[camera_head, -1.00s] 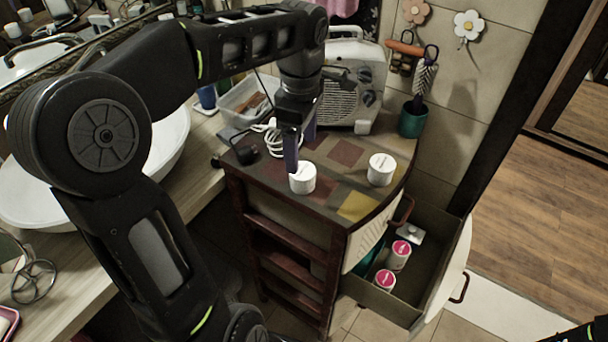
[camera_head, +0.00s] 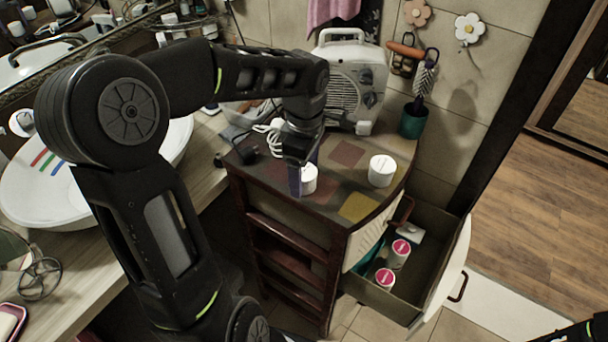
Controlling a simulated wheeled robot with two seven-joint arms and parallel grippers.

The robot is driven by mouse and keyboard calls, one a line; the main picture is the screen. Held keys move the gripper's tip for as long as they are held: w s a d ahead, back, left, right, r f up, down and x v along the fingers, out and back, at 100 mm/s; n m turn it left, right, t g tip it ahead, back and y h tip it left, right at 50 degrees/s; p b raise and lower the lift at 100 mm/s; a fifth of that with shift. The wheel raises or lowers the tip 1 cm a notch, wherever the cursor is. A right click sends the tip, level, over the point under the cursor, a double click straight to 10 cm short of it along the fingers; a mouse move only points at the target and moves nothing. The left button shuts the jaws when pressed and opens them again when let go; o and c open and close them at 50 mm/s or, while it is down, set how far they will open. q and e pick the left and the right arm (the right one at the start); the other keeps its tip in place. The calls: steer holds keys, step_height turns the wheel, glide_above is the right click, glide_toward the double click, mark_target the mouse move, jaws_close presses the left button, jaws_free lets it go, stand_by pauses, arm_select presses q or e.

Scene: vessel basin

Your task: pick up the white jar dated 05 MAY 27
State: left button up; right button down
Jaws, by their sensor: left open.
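Two white jars stand upright on the dark, patchwork-tiled cabinet top (camera_head: 325,206). One white jar (camera_head: 310,180) is at the left, partly hidden by my left gripper. The other white jar (camera_head: 382,170) stands to the right, clear of the gripper. The dates on them are too small to read. My left gripper (camera_head: 302,184) is open and points down, its finger at the left side of the left jar. I cannot tell whether it touches the jar. My right gripper is not in view; only a dark bit of my arm shows at the bottom right corner.
An open drawer (camera_head: 440,262) below the top's right side holds two pink-lidded jars (camera_head: 400,250). A basin (camera_head: 60,195) is at the left.

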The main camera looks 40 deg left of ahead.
arm_select(q)
steer(key=shift+c, duration=0.6)
steer(key=c, duration=1.4)
